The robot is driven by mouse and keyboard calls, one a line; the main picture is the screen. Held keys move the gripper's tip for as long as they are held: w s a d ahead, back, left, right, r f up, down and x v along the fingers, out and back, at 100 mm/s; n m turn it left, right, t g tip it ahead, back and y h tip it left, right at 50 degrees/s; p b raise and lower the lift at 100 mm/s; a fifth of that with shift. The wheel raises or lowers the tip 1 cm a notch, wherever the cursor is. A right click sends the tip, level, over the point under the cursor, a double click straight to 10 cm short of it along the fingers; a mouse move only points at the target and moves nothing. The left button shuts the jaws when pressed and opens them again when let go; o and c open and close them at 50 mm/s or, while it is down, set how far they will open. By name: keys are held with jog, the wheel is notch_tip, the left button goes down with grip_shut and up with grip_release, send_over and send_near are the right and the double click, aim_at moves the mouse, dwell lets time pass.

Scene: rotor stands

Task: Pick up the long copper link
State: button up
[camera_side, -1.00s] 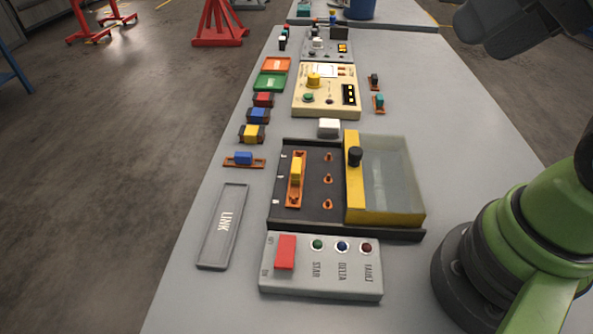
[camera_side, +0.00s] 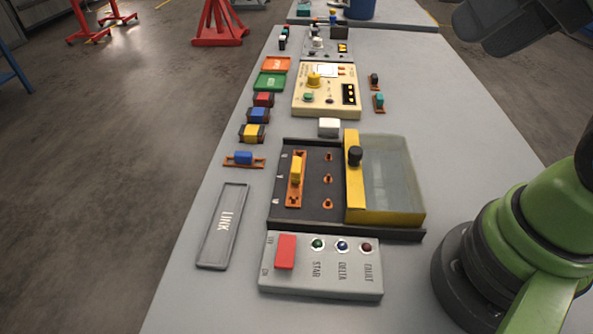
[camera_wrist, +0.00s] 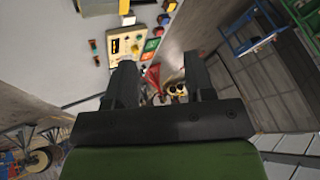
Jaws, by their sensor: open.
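The long copper link (camera_side: 292,196), a flat copper bar with a yellow grip, lies on the black terminal board in the side view. A shorter-looking copper link with a blue grip (camera_side: 244,160) lies on the bench left of that board. My gripper shows in the wrist view (camera_wrist: 160,68), with its two dark fingers spread apart and nothing between them. It is away from both links; the wrist view looks past the fingers towards the bench's far part and the floor. Which link appears there, if any, I cannot tell.
A clear cover with a yellow frame (camera_side: 355,205) stands on the board's right side. A grey switch box (camera_side: 320,285) sits in front. An empty grey tray marked LINK (camera_side: 222,228) lies at left. Coloured blocks and a cream instrument box (camera_side: 326,95) stand farther back.

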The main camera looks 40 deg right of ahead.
jog(key=w+a+m+g, duration=0.1)
jog(key=w+g, duration=0.2)
jog(key=w, duration=0.5)
jog(key=m+g+h, duration=0.2)
jog(key=m+g, duration=0.2)
send_over(296, 164)
notch_tip(296, 164, down, 22)
jog(key=shift+w+a+f, duration=0.1)
jog(key=shift+a+f, duration=0.05)
jog(key=shift+f, duration=0.05)
jog(key=shift+d+f, duration=0.2)
jog(key=shift+f, duration=2.95)
grip_shut()
